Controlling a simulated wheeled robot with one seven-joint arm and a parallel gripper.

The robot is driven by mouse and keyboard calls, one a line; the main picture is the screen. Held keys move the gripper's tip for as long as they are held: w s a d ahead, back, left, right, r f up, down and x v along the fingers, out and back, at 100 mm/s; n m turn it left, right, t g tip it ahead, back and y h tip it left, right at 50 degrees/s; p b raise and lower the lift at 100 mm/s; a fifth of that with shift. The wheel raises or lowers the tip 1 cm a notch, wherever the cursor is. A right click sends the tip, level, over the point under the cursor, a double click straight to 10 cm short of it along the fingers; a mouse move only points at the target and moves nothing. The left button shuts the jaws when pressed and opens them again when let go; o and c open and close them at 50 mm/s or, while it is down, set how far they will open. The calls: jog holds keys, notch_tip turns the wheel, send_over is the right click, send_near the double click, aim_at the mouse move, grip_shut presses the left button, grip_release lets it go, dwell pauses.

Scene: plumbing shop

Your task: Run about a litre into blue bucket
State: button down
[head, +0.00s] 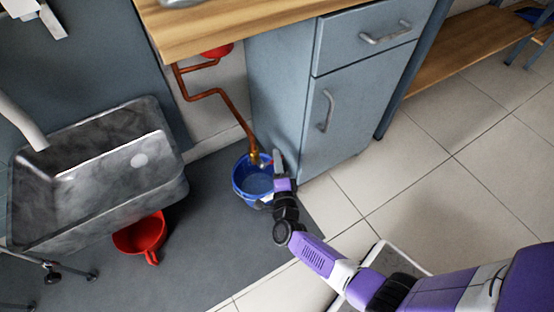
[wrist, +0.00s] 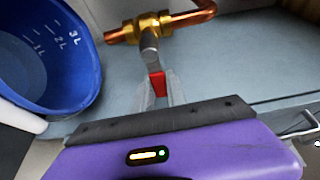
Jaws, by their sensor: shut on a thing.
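The blue bucket (head: 238,188) stands on the dark mat below the copper pipe's end, beside the grey cabinet. In the wrist view the bucket (wrist: 75,75) shows white 1 L, 2 L and 3 L marks inside. A paler area shows low inside it; I cannot tell for sure where any water level lies. The brass valve (wrist: 147,28) has a lever with a red grip (wrist: 157,84). My gripper (wrist: 158,92) is shut on the red grip. In the head view my gripper (head: 278,163) is at the bucket's right, by the valve. No stream is clearly visible.
A red container (head: 140,236) lies under the grey metal sink (head: 100,185) at the left. The cabinet (head: 335,100) stands close behind my gripper, under the wooden counter (head: 225,22). Tiled floor (head: 440,180) is clear at the right.

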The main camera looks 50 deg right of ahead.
jog(key=c, duration=1.3)
grip_release()
jog(key=shift+c, duration=0.2)
jog(key=p+v, duration=0.2)
jog(key=v, duration=0.6)
